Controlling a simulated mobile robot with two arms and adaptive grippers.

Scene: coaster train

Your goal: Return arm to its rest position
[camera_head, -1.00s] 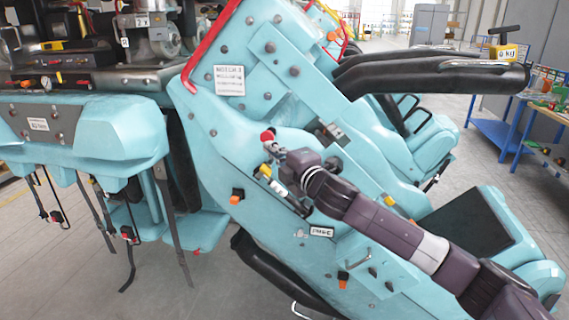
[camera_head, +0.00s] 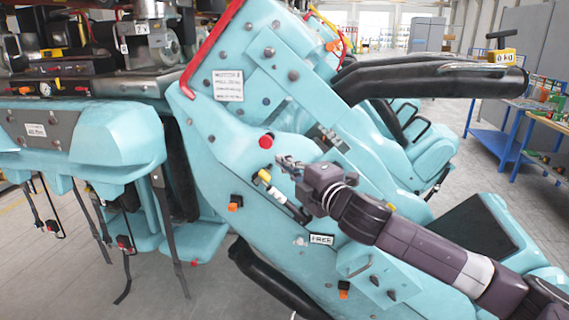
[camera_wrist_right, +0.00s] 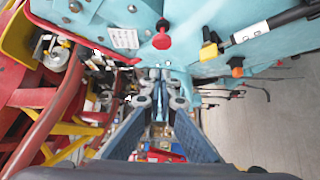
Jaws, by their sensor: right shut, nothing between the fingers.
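My right gripper (camera_head: 284,162) is in front of the turquoise side panel of the coaster car (camera_head: 225,150). It is shut and empty, just right of the red button (camera_head: 266,141). The yellow-ended handle (camera_head: 265,176) is just below it. In the right wrist view my shut fingers (camera_wrist_right: 164,75) point ahead, and the red button (camera_wrist_right: 161,40) and yellow-ended handle (camera_wrist_right: 208,50) are above them. The fingers look apart from the button. My left gripper is in neither view.
A black padded bar (camera_head: 430,80) juts out above my arm. Straps (camera_head: 170,230) hang from the car at left. A blue workbench (camera_head: 490,125) stands at the far right. Open grey floor (camera_head: 60,280) lies at lower left. A red structure (camera_wrist_right: 50,110) fills the left of the wrist view.

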